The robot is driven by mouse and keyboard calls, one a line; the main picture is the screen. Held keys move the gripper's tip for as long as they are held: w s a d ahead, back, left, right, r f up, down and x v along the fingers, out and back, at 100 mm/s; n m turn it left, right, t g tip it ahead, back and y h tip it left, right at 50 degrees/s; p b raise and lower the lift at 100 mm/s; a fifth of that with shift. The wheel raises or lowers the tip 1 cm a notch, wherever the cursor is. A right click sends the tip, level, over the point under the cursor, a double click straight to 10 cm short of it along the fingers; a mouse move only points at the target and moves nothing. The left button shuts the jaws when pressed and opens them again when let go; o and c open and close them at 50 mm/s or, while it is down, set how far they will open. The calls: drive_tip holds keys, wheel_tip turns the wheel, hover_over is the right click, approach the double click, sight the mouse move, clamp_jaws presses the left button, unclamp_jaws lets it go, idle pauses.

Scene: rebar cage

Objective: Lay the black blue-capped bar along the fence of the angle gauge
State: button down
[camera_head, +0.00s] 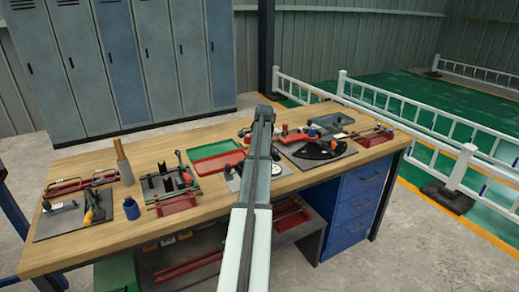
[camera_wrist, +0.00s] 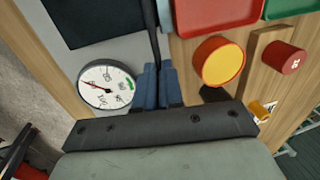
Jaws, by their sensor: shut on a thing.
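My gripper (camera_wrist: 158,88) is low over the bench in the wrist view, its blue fingers shut on a thin black bar (camera_wrist: 152,32). The bar runs from between the fingers to the top edge of the view. Its blue cap cannot be made out. In the head view my own arm hides the gripper and the bar. What looks like the angle gauge, a black half-round plate (camera_head: 319,151) on a grey base, lies right of my arm in the head view. Its fence cannot be made out clearly.
A white dial (camera_wrist: 107,85) is left of the fingers; a yellow-topped red knob (camera_wrist: 220,62) is right. A red tray (camera_wrist: 207,18) is beyond the knob. A black vise-like fixture (camera_head: 168,181) stands left on the bench (camera_head: 105,240). Bare wood lies along the front left.

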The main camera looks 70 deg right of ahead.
drive_tip(key=shift+f, duration=0.4)
drive_tip(key=shift+f, duration=0.2)
idle(0.4)
drive_tip(key=shift+w+d+r, duration=0.1)
drive_tip(key=shift+w+d, duration=0.1)
drive_tip(key=shift+d, duration=0.05)
idle(0.9)
drive_tip(key=c, duration=1.2)
unclamp_jaws()
drive_tip(key=r, duration=0.4)
drive_tip(key=s+a+r, duration=0.1)
drive_tip(key=r, duration=0.4)
drive_tip(key=a+r, duration=0.1)
drive_tip(key=r, duration=0.3)
drive_tip(key=shift+s+r, duration=0.3)
drive_tip(key=shift+s, duration=0.1)
drive_tip(key=shift+d+r, duration=0.1)
drive_tip(key=shift+r, duration=2.9)
